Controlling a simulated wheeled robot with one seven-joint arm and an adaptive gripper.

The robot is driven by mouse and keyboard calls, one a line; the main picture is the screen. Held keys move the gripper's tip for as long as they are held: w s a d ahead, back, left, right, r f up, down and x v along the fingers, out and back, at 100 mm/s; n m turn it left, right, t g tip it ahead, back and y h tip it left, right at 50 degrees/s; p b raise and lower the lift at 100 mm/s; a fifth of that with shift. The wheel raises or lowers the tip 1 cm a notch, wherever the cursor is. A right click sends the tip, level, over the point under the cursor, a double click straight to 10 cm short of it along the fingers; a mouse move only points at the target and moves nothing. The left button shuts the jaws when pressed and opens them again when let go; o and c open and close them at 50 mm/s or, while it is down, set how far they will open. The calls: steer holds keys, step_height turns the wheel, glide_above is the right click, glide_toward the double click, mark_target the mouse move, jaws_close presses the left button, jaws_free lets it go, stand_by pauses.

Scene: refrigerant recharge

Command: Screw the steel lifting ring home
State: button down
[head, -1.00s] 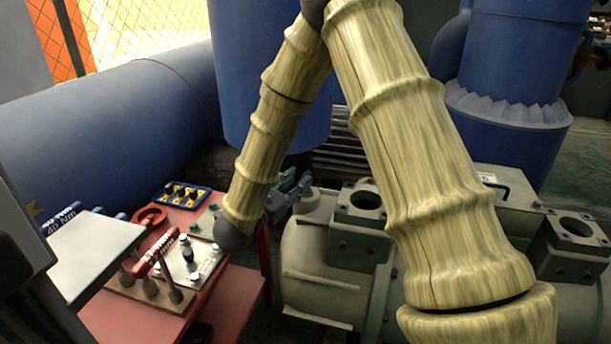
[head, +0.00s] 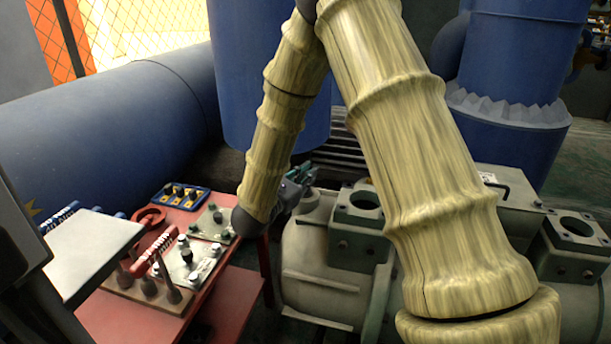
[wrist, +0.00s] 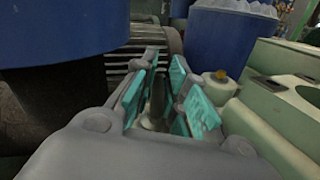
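I cannot make out the steel lifting ring for certain in either view. My gripper (head: 303,180) shows small and partly hidden behind my wrist in the head view, just above the left end of the pale compressor body (head: 318,255). In the wrist view my gripper (wrist: 165,85) has its teal finger pads apart, with a gap between them.
A red bench (head: 225,300) at left holds a blue tray (head: 182,197), a red ring (head: 149,217), a wooden rack (head: 125,289) and a plate with knobs. Square flanged ports (head: 364,203) rise from the compressor. Blue tanks (head: 230,80) stand behind.

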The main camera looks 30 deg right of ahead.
steer(key=shift+w+a+r, duration=0.1)
steer(key=shift+w+a, duration=0.1)
steer(key=shift+w, duration=0.05)
stand_by(0.6)
